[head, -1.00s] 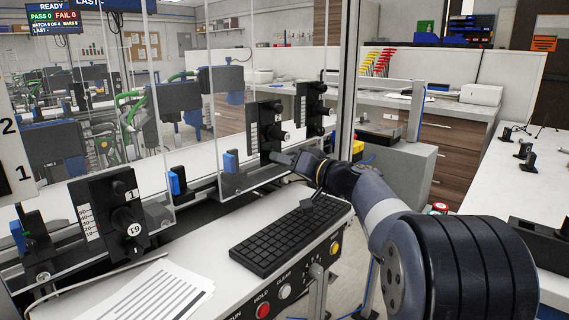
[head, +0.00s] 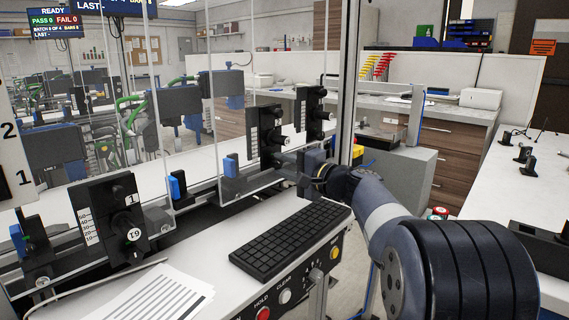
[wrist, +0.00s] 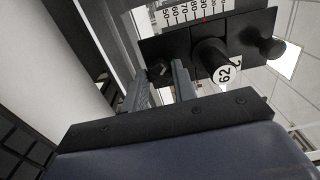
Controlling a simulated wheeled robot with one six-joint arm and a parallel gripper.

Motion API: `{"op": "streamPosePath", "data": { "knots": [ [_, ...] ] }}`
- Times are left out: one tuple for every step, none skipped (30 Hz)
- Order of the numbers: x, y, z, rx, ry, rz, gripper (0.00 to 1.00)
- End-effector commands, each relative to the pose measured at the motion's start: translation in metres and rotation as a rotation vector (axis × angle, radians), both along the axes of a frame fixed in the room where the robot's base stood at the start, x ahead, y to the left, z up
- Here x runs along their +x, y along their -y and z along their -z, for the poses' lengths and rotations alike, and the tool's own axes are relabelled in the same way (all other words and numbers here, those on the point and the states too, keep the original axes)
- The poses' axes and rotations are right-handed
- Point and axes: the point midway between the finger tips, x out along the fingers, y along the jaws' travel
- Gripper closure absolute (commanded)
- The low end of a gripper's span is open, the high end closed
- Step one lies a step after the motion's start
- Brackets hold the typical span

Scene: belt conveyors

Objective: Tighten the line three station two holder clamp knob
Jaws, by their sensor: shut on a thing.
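The station two holder is a black upright block (head: 266,126) with a white scale and a round dial, on the line behind the clear guards. It also shows tilted in the wrist view (wrist: 185,40), with its scale and white-faced dial (wrist: 222,73). Its small dark clamp knob (wrist: 158,70) lies low on the holder, between my fingertips. My gripper (wrist: 160,72) is shut on this knob, one grey finger on each side. In the head view my gripper (head: 284,167) reaches the holder's foot, and the knob is hidden there.
A similar holder (head: 312,112) stands just beyond, and the station one holder (head: 110,220) stands nearer at left. Clear guard panels (head: 228,110) rise close by.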

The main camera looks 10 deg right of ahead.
Motion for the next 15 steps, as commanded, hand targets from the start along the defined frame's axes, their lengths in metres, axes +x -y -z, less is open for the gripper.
{"op": "streamPosePath", "data": {
  "knots": [
    [0.0001, 0.0003, -0.0021, 0.036, -0.026, 0.001, 0.96],
    [0.0001, 0.0003, -0.0023, 0.058, -0.042, 0.001, 0.96],
    [0.0001, 0.0003, -0.0024, 0.089, -0.065, 0.001, 0.96],
    [0.0001, 0.0003, -0.0025, 0.112, -0.081, 0.001, 0.96],
    [0.0001, 0.0003, -0.0026, 0.135, -0.098, 0.001, 0.96],
    [0.0001, 0.0003, -0.0027, 0.166, -0.12, 0.001, 0.96],
    [0.0001, 0.0003, -0.0028, 0.189, -0.138, 0.001, 0.96],
    [0.0001, 0.0003, -0.0028, 0.213, -0.155, 0.001, 0.96],
    [0.0002, 0.0004, -0.003, 0.244, -0.177, 0.001, 0.96],
    [0.0002, 0.0004, -0.0031, 0.266, -0.193, 0.001, 0.96],
    [0.0002, 0.0004, -0.0033, 0.289, -0.21, 0.001, 0.96],
    [0.0002, 0.0004, -0.0034, 0.319, -0.232, 0.001, 0.96],
    [0.0002, 0.0004, -0.0035, 0.341, -0.247, 0.001, 0.96],
    [0.0002, 0.0004, -0.0035, 0.362, -0.263, 0.001, 0.96],
    [0.0001, 0.0004, -0.0035, 0.39, -0.283, 0.002, 0.96]
  ]
}}
